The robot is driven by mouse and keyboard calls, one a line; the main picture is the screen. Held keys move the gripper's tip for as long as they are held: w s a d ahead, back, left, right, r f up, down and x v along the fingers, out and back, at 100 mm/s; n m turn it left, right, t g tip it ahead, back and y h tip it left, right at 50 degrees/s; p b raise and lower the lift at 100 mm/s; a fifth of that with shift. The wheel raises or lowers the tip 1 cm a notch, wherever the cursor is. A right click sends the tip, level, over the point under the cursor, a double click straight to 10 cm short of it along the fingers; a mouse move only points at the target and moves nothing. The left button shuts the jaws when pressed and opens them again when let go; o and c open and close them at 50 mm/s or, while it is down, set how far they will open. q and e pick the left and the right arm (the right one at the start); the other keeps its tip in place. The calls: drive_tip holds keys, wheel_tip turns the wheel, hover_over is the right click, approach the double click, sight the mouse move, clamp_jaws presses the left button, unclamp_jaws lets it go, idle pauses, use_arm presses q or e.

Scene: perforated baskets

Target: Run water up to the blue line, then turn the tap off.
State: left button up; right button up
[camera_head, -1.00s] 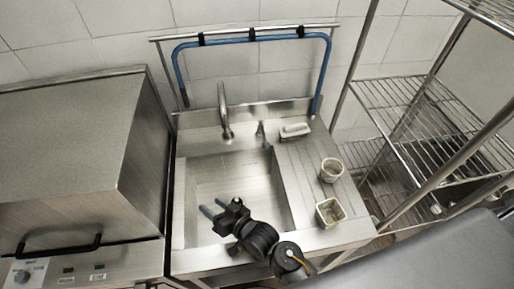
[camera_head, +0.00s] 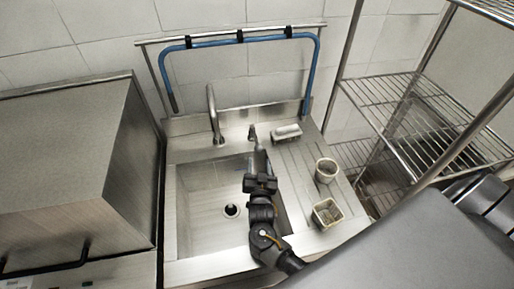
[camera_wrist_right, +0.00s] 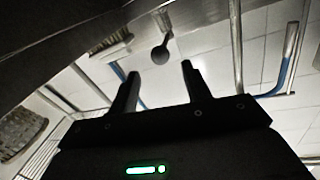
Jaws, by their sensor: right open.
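The steel sink basin (camera_head: 205,225) has its dark drain (camera_head: 231,210) in view, and no water shows in it. The curved tap spout (camera_head: 212,112) stands behind the basin, with no stream visible. The small tap lever (camera_head: 252,132) stands to its right. My right gripper (camera_head: 260,157) is open and empty over the basin's back right part, just in front of the lever. In the right wrist view the lever's dark round end (camera_wrist_right: 160,53) shows beyond and between the open fingers (camera_wrist_right: 158,85), apart from them. I cannot make out the blue line. My left gripper is out of view.
A white brush (camera_head: 286,132), a round perforated basket (camera_head: 326,170) and a square basket (camera_head: 327,212) stand on the drainboard right of the basin. A blue hose (camera_head: 240,41) hangs on a rail behind. A steel box-shaped appliance (camera_head: 70,160) is left, wire shelves (camera_head: 415,130) right.

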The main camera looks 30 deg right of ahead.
sight(258, 147)
drive_tip(key=p+x, duration=0.1)
drive_tip(key=x, duration=0.7)
clamp_jaws()
